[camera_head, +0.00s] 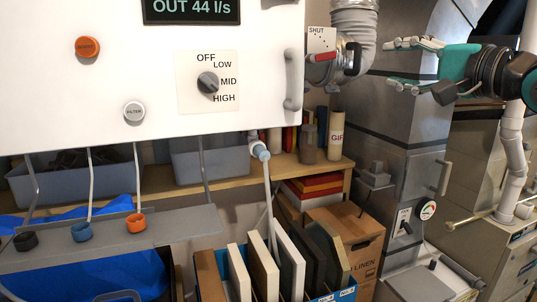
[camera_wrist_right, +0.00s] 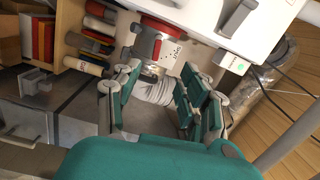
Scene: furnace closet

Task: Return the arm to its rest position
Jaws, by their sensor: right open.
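My right gripper (camera_head: 399,64) is at the upper right of the head view, on an arm that comes in from the right edge. Its grey and teal fingers point left and are spread apart, with nothing between them. The right wrist view also shows the open gripper (camera_wrist_right: 160,76), with a finger on each side. A damper with a red handle (camera_head: 322,57) and a SHUT label is to the left of the fingertips, apart from them. In the wrist view the red damper part (camera_wrist_right: 160,24) shows beyond the fingers. My left gripper is in neither view.
A white control panel (camera_head: 150,105) with a dial (camera_head: 208,82) fills the upper left. A ribbed duct (camera_head: 354,20) rises beside it. A grey metal furnace cabinet (camera_head: 400,130) stands below and behind the gripper. White pipes (camera_head: 512,150) run at the right. A wooden shelf (camera_head: 300,170) holds bins and books.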

